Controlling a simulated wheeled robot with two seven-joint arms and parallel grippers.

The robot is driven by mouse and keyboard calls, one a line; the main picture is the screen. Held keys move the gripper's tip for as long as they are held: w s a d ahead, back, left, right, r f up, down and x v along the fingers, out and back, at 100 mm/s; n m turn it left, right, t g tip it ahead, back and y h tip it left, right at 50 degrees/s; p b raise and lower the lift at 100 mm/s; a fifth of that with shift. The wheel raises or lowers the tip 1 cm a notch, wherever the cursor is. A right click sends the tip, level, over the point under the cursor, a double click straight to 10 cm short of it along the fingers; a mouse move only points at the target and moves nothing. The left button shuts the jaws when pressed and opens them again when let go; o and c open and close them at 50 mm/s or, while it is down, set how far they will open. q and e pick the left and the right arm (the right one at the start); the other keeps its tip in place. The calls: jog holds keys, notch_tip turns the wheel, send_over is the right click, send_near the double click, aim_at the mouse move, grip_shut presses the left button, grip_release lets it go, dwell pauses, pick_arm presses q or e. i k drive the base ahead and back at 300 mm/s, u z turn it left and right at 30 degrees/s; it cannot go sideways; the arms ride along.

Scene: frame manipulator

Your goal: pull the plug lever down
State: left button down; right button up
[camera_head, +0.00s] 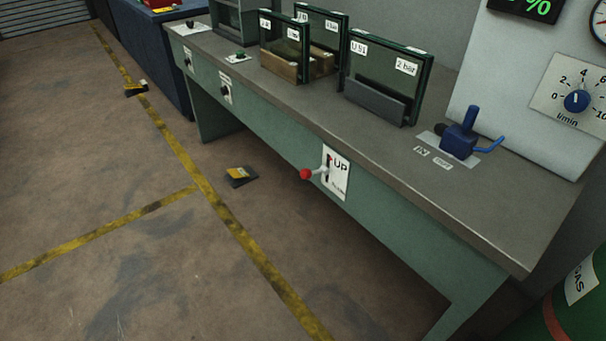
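The lever (315,173) with a red ball knob sits on a white plate (337,182) on the front face of the green-grey workbench. The plate reads "UP" near its top; the smaller text below is too small to read. The lever sticks out from the plate toward the left, and its red knob (306,174) stands clear of the bench front. Two more white plates with dark switches (225,88) are farther left on the same face. Neither of my grippers shows in the head view.
The bench top (500,205) carries a blue valve-like device (461,137) and dark-framed panels (385,75). A dial panel (576,100) stands behind. A green gas cylinder (575,310) is at lower right. Floor before the bench is mostly clear, with a small yellow-black object (241,176).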

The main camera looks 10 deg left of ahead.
aim_at(305, 173)
jog(key=k, duration=0.5)
jog(key=u, duration=1.25)
jog(key=i, duration=0.95)
jog(key=z, duration=2.1)
